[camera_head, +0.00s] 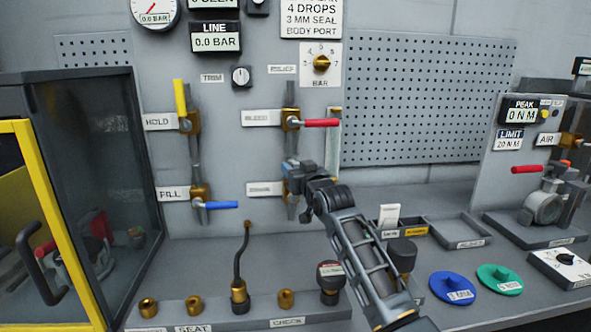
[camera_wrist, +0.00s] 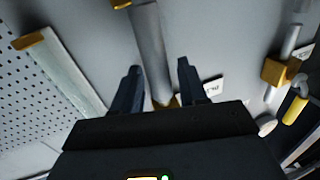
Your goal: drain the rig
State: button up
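The panel's lower middle valve (camera_head: 290,188) has a brass body on a vertical pipe. Its label (camera_head: 265,189) is too blurred to read, and its handle is hidden or not visible. My gripper (camera_head: 292,168) is in front of this valve and covers part of it. In the wrist view my gripper (camera_wrist: 158,75) has its two fingers apart, with a grey pipe (camera_wrist: 149,45) showing between them. I cannot tell whether they touch it. The upper middle valve (camera_head: 291,119) has a red lever (camera_head: 321,123) lying horizontal to the right.
At left are the HOLD valve (camera_head: 187,122), yellow lever up, and FILL valve (camera_head: 200,192), blue lever horizontal. The LINE display (camera_head: 215,38) reads 0.0 BAR. A sight tube (camera_head: 334,146) stands right of the valves. A yellow-framed cabinet (camera_head: 90,240) is left; trays (camera_head: 455,232) are right.

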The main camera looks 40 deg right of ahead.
grip_shut()
